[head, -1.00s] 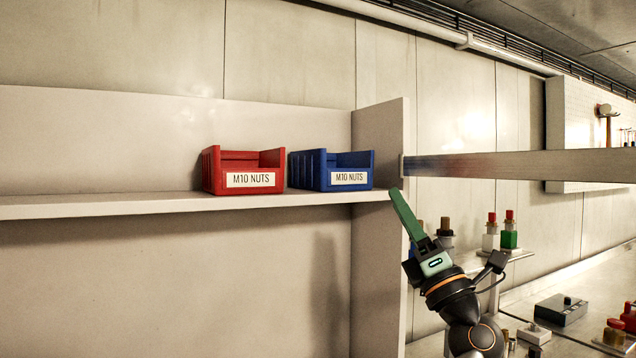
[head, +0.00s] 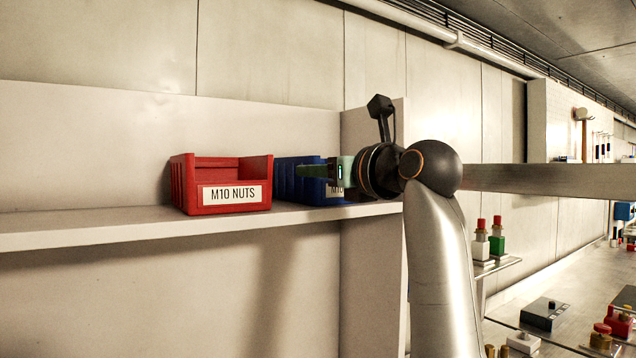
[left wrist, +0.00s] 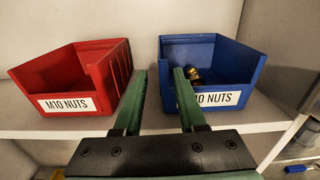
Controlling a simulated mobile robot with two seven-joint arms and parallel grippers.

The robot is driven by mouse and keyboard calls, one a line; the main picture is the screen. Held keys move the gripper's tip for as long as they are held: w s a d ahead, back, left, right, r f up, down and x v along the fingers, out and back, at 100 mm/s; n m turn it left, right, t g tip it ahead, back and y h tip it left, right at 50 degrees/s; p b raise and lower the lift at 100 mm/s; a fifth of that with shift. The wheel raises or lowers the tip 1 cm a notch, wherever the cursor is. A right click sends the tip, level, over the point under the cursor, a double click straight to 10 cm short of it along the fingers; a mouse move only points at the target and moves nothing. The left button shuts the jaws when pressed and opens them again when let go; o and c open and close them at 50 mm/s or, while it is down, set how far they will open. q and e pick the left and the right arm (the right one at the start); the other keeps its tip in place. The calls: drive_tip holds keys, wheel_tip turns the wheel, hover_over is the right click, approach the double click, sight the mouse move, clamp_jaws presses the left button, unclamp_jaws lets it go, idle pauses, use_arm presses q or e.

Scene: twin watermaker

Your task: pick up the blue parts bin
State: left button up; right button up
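The blue parts bin (head: 290,181) stands upright on the shelf, right of the red bin, partly hidden behind my left gripper (head: 305,171) in the head view. In the left wrist view the blue bin (left wrist: 233,65) shows a label, partly covered by a finger, and brass-coloured nuts inside. My left gripper's green fingers (left wrist: 159,72) are apart with nothing between them that I can see gripped. One finger points at the gap between the bins, the other overlaps the blue bin's open front, near its left wall. Contact cannot be told. My right gripper is not in view.
The red bin (head: 222,186), labelled M10 NUTS, stands close to the left of the blue one on the white shelf (head: 110,227). An upright panel (head: 372,120) closes the shelf's right end. A lower bench (head: 560,335) with small parts lies to the right.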

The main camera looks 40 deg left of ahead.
sight(309, 180)
use_arm(q)
drive_tip(key=x, duration=0.3)
drive_tip(key=shift+p, duration=0.3)
drive_tip(key=p+x, duration=0.2)
drive_tip(key=x, duration=0.3)
drive_tip(key=shift+w+a, duration=0.15)
drive_tip(key=shift+a, duration=0.05)
clamp_jaws()
idle(0.9)
